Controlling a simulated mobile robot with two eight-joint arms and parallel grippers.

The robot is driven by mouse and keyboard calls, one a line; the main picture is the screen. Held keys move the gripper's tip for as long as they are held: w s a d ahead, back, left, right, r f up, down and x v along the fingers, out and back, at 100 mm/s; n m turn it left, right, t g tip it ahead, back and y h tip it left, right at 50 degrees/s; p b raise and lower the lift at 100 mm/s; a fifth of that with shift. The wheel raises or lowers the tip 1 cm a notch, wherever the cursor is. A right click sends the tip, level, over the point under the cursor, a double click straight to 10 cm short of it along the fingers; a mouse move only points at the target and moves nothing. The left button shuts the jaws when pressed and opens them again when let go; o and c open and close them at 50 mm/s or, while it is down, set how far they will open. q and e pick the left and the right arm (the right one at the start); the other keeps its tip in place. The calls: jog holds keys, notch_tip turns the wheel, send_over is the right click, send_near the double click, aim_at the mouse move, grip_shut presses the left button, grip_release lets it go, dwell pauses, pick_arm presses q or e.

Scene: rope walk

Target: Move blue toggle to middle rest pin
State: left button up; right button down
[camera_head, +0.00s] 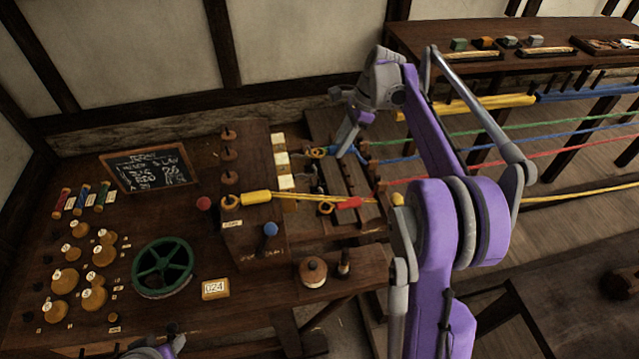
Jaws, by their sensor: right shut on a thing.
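The blue toggle (331,150) shows as a small blue piece with a pale ring at its left end, beside the slatted wooden frame. My right gripper (342,150) reaches down onto it from above and is shut on it; the fingers hide part of it. A blue rope (400,159) runs right from this area, partly behind my arm.
A blue ball knob (270,229) and a red ball knob (204,203) stand nearby. A green wheel (163,267) lies at front left.

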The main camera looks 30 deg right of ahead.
pick_arm(q)
jog(key=shift+s+f+b, duration=0.25)
jog(key=shift+f+b, duration=0.2)
jog(key=shift+f, duration=0.2)
jog(key=shift+s+f+b, duration=0.2)
jog(key=shift+f+b, duration=0.25)
jog(key=shift+f, duration=0.2)
jog(key=shift+s+f+b, duration=0.25)
jog(key=shift+f+b, duration=0.2)
jog(key=shift+f, duration=0.2)
pick_arm(e)
jog(key=shift+s+a+f, duration=0.2)
jog(key=shift+s+f, duration=0.3)
jog(key=shift+f, duration=0.2)
jog(key=shift+s+a+f, duration=0.15)
jog(key=shift+s+f, duration=0.3)
jog(key=shift+f, duration=0.3)
jog(key=shift+s+a+f, duration=0.2)
jog(key=shift+s+f, duration=0.3)
jog(key=shift+f, duration=0.2)
pick_arm(q)
jog(key=shift+f, duration=0.15)
pick_arm(e)
jog(key=shift+f, duration=0.3)
pick_arm(q)
jog(key=shift+s+f+b, duration=0.3)
jog(key=shift+f+b, duration=0.55)
jog(key=shift+f, duration=0.05)
pick_arm(e)
jog(key=shift+f, duration=1.45)
